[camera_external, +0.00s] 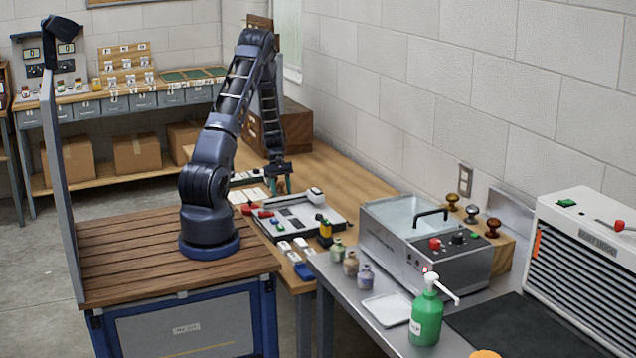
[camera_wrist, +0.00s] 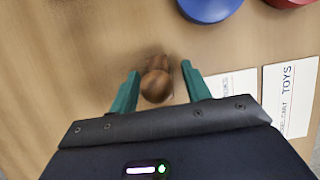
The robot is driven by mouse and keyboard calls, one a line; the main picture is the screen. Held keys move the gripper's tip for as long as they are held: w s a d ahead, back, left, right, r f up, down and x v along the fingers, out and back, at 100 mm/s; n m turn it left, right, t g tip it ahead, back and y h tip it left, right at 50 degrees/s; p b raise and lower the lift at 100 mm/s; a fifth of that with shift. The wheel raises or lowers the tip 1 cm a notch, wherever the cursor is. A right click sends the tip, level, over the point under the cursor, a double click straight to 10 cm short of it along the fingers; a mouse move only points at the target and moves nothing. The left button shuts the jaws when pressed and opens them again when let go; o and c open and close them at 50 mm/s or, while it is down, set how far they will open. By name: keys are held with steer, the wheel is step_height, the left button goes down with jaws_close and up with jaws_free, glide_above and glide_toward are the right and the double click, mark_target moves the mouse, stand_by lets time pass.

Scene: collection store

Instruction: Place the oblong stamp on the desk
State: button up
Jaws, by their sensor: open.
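A brown wooden stamp with a round knob handle (camera_wrist: 157,86) stands on the wooden desk (camera_wrist: 60,60) in the wrist view, seen from almost straight above. Its base is mostly hidden under the knob, so I cannot tell whether it is the oblong one. My gripper (camera_wrist: 160,82) is open, with one green finger on each side of the knob and gaps showing between. In the external view my gripper (camera_external: 279,184) is low over the desk (camera_external: 340,165), and the stamp there is too small or hidden to make out.
A blue round object (camera_wrist: 209,8) and a red one lie beyond the fingers; white cards, one marked TOYS (camera_wrist: 290,97), lie to the right. A grey device (camera_external: 300,215) sits close to my gripper. Knobbed handles (camera_external: 472,213) stand behind a metal tank (camera_external: 400,235).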

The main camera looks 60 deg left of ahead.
steer(key=v, duration=1.2)
steer(key=w+d+r+m+t+y, duration=0.1)
steer(key=d+r+m, duration=0.3)
steer(key=d+r, duration=0.9)
steer(key=d+r+m+y, duration=0.2)
steer(key=d+r+m, duration=0.3)
steer(key=d+r, duration=0.75)
steer(key=s+d+r+m+t, duration=0.1)
steer(key=s+d+r+m, duration=0.2)
steer(key=s+d, duration=0.6)
steer(key=s+d+r+m+t+y, duration=0.1)
steer(key=s+d+r+m+t, duration=0.1)
steer(key=s+d+m, duration=0.4)
steer(key=shift+s+d+r+t, duration=0.3)
steer(key=shift+s+d+r, duration=0.25)
steer(key=shift+s+d, duration=2.3)
steer(key=shift+w+d, duration=0.75)
steer(key=shift+w, duration=0.05)
